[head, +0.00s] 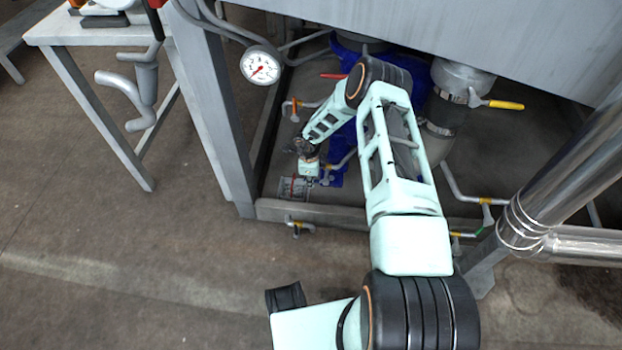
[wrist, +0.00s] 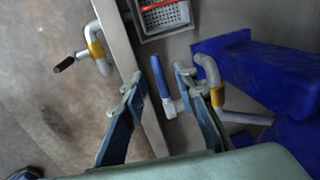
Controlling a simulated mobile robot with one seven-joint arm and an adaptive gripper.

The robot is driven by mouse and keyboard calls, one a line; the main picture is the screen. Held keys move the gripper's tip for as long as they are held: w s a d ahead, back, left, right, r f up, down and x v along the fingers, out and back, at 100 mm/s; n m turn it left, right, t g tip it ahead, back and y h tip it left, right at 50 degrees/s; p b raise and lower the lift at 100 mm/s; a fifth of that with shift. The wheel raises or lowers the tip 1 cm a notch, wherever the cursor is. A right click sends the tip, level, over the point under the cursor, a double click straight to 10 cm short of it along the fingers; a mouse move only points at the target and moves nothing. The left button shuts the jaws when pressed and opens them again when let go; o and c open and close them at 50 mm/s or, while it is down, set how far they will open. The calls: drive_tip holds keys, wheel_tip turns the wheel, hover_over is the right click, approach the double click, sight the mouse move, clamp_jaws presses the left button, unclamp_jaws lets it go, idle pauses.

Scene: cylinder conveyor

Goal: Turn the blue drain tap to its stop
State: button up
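The blue drain tap (wrist: 157,76) shows in the wrist view as a straight blue handle on a pale stem, near the inner side of a grey frame edge. My gripper (wrist: 158,84) is open, with one finger on each side of the handle. Gaps show between the handle and both fingers, and I cannot tell any contact. In the head view my gripper (head: 312,180) is low under the machine, near the frame's front edge. The blue handle cannot be made out clearly there.
A pipe with a black-handled tap (wrist: 75,60) stands outside the frame edge (wrist: 128,62). A grated drain box (wrist: 163,17) with a red bar lies ahead. Blue pipework (wrist: 252,78) is close on the right.

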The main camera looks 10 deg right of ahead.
clamp_jaws()
